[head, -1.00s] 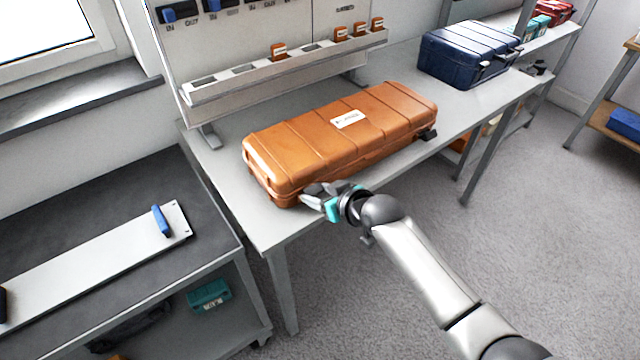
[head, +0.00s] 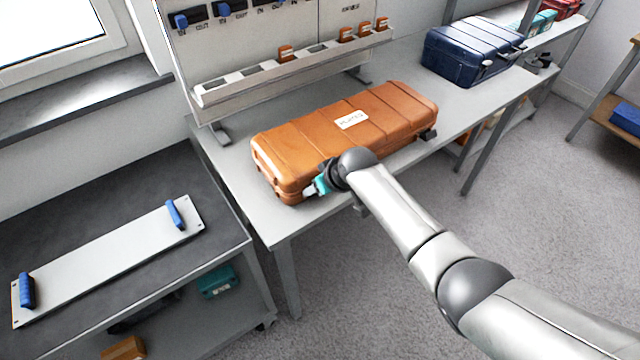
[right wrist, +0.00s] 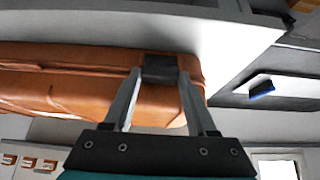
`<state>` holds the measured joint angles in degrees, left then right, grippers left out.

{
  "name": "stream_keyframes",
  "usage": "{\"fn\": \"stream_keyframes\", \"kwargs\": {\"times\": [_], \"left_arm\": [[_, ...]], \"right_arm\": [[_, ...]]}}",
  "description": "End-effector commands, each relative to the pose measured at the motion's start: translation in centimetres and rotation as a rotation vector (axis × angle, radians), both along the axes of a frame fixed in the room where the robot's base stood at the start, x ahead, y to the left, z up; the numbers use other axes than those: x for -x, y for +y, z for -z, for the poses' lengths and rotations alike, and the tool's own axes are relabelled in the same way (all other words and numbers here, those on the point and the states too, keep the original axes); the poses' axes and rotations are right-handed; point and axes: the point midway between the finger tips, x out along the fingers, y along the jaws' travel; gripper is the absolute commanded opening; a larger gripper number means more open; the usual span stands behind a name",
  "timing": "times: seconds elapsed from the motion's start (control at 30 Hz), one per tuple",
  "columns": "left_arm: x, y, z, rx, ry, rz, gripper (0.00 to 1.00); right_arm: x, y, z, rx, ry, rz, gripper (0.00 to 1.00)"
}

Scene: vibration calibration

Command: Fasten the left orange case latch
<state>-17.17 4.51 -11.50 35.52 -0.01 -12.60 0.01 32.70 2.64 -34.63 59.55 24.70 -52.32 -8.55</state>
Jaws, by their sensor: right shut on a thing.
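The closed orange case (head: 345,125) lies on the grey workbench. My right gripper (head: 311,191) is at the left part of its front side, where my wrist and hand hide the left latch in the head view. In the right wrist view the dark left latch (right wrist: 160,68) sits at the edge of the orange case (right wrist: 60,90). The fingers of my right gripper (right wrist: 160,77) are on either side of the latch, shut on it. Whether the latch is fully down cannot be told. My left gripper is not in view.
A dark blue case (head: 470,50) stands further back on the workbench (head: 235,175). A rack (head: 290,70) with small orange parts stands behind the orange case. A dark cart (head: 90,195) at left carries a pale plate (head: 110,260) with blue handles.

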Motion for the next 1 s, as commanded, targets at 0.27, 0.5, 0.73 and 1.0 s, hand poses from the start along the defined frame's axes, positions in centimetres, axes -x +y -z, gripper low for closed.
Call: {"fn": "stream_keyframes", "kwargs": {"times": [0.27, 0.5, 0.73, 1.0], "left_arm": [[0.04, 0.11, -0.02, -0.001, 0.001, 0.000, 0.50], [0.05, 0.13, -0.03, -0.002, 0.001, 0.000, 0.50], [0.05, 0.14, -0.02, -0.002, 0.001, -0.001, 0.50], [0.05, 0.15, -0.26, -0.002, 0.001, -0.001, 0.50]], "right_arm": [[0.16, -0.10, 0.22, 0.008, 0.009, -0.002, 0.02], [0.15, -0.09, 0.18, 0.007, 0.009, -0.001, 0.71], [0.06, -0.06, 0.07, 0.004, 0.005, -0.001, 0.88], [0.17, -0.14, -0.29, 0.003, 0.004, -0.001, 0.88]]}}
